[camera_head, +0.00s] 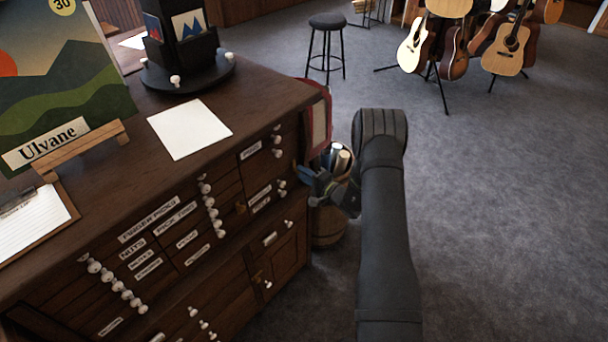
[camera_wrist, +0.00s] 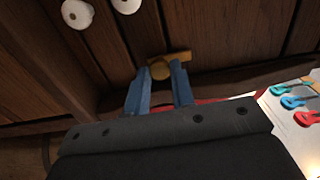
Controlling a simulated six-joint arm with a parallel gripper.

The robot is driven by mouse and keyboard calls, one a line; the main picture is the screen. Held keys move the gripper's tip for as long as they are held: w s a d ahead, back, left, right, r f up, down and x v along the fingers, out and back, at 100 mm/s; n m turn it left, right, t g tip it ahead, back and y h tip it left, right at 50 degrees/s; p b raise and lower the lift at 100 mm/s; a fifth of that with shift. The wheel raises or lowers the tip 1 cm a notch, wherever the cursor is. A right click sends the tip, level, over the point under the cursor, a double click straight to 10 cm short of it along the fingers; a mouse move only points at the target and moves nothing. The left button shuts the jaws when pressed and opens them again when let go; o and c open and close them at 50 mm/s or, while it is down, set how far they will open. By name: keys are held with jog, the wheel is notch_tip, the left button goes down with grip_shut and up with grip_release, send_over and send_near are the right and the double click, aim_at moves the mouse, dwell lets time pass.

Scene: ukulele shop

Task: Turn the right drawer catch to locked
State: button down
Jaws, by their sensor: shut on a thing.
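The right drawer catch (camera_wrist: 162,69) is a small brass piece with a round hub and a flat bar, on the dark wood of the cabinet front in the wrist view. The bar lies roughly crosswise in that picture. My gripper (camera_wrist: 161,76) has its two blue fingers shut on the hub, one on each side. In the head view my gripper (camera_head: 306,178) is at the right end of the cabinet front. The gripped catch cannot be made out there.
White knobs (camera_wrist: 77,13) sit close to my fingers. A red-edged sheet with ukulele pictures (camera_wrist: 300,100) hangs at the cabinet's side. A wooden barrel (camera_head: 327,228) stands beside the cabinet. A stool (camera_head: 327,22) and guitars (camera_head: 507,50) are further back. Carpet on the right is clear.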

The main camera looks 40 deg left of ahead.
jog(key=c, duration=1.3)
grip_release()
jog(key=shift+o, duration=0.2)
jog(key=d, duration=1.7)
jog(key=shift+d, duration=0.2)
jog(key=a, duration=1.7)
jog(key=shift+a, duration=0.2)
